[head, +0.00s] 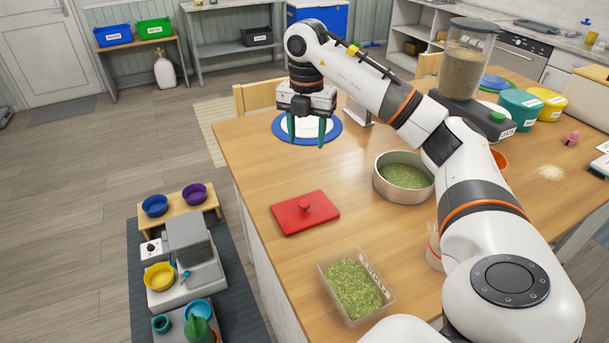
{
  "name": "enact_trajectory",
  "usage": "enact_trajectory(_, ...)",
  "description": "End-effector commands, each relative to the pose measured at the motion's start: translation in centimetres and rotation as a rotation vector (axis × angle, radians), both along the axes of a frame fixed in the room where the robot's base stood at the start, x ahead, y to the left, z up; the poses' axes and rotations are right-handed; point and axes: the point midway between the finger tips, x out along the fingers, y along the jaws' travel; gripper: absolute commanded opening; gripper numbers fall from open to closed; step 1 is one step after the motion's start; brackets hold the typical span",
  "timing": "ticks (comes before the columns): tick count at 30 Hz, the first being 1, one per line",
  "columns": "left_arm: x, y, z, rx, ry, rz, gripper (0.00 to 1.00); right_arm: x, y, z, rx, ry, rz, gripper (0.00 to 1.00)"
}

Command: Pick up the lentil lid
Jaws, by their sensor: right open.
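A red rectangular lid (290,217) with a round knob lies flat on the wooden table, left of its middle. It looks like the lentil lid, though no label shows on it. Below it in the picture, a clear open box (327,292) holds green grains; its label is too small to read surely. My right gripper (307,143) is open and empty, with its teal fingers pointing down. It is beyond the red lid, in front of the blue-rimmed plate in the picture, and apart from the lid. My left gripper is out of view.
A round metal pan (381,188) of green grains stands right of the lid. A blue-rimmed white plate (331,135) lies at the far edge. A hopper dispenser (464,70) and tubs stand at the back right. The table around the lid is clear.

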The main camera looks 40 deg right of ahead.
Motion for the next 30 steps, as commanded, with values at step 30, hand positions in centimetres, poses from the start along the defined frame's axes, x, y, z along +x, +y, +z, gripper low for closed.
enact_trajectory(30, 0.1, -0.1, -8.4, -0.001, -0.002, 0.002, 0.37, 0.0, 0.0, -13.8, 0.000, 0.002, -0.001, 0.52)
